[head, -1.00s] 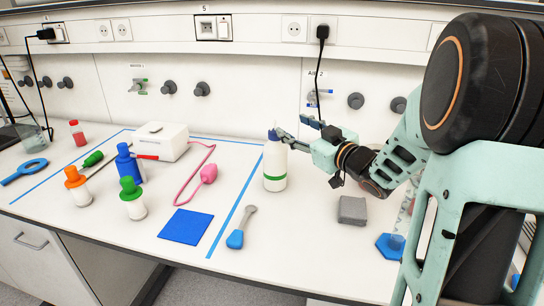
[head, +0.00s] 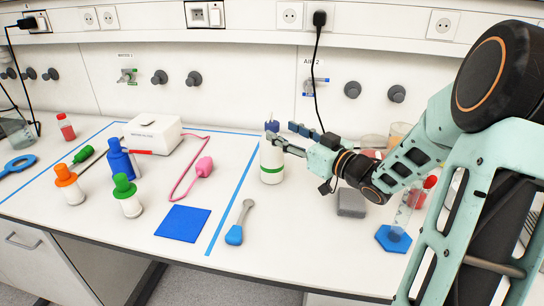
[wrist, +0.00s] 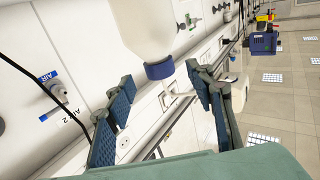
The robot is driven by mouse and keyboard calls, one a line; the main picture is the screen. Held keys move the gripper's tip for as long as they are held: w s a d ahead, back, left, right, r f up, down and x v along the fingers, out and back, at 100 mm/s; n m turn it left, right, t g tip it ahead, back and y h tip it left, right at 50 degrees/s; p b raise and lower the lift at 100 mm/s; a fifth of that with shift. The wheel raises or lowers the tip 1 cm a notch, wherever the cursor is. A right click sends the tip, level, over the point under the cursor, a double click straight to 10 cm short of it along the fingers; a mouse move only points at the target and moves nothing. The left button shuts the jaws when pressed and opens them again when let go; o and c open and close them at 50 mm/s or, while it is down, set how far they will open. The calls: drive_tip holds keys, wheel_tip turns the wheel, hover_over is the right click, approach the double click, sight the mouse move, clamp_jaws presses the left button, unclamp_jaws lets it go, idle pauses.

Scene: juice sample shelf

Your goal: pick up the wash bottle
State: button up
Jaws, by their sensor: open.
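The wash bottle (head: 271,163), a white bottle with a green band and blue cap, stands upright on the bench, right of the blue tape line. My gripper (head: 281,132) is at its top from the right, with the nearer finger crossing in front of its neck and the other finger behind. In the wrist view the white bottle body (wrist: 141,25) enters from the top, its blue cap (wrist: 160,70) lying between the two spread fingers of my gripper (wrist: 160,78). The fingers look apart and not closed on it. Contact cannot be told.
A blue spatula-like tool (head: 238,225) and a blue square mat (head: 183,223) lie in front. A grey block (head: 351,203) and blue hexagonal base (head: 393,239) stand right, below my arm. A white box (head: 153,134) and several coloured bottles stand left.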

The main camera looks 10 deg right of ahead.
sight(277, 128)
drive_tip(key=shift+x, duration=2.8)
clamp_jaws()
drive_tip(key=shift+r, duration=0.1)
